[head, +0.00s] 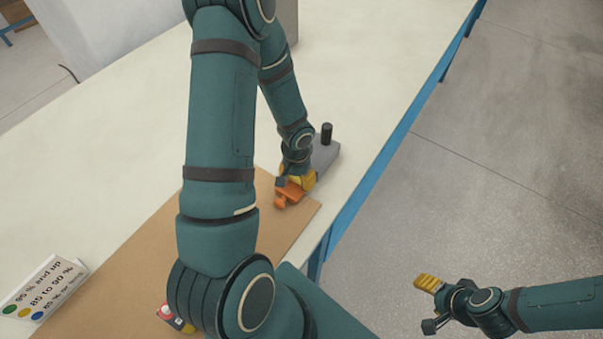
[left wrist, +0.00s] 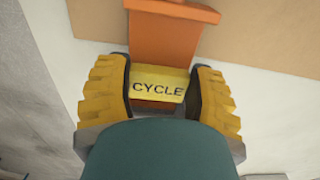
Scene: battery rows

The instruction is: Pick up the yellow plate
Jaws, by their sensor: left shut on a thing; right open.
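The yellow plate (left wrist: 158,84), marked CYCLE, sits between the two fingers of my left gripper (left wrist: 160,76) in the left wrist view. The gripper is shut on it. An orange piece (left wrist: 165,36) shows beyond the plate and also on its near side; I cannot tell whether plate and piece are joined. In the head view my left gripper (head: 295,182) is low at the table's right side, with the orange piece (head: 288,194) at its fingers. The plate cannot be made out there. My right gripper (head: 432,305) is open and empty over the floor.
A grey block (head: 327,158) with a black knob (head: 326,134) is just behind my left gripper. A brown mat (head: 130,260) covers the table's near part. A sign (head: 45,288) stands at left. The table's blue edge (head: 370,190) is close on the right.

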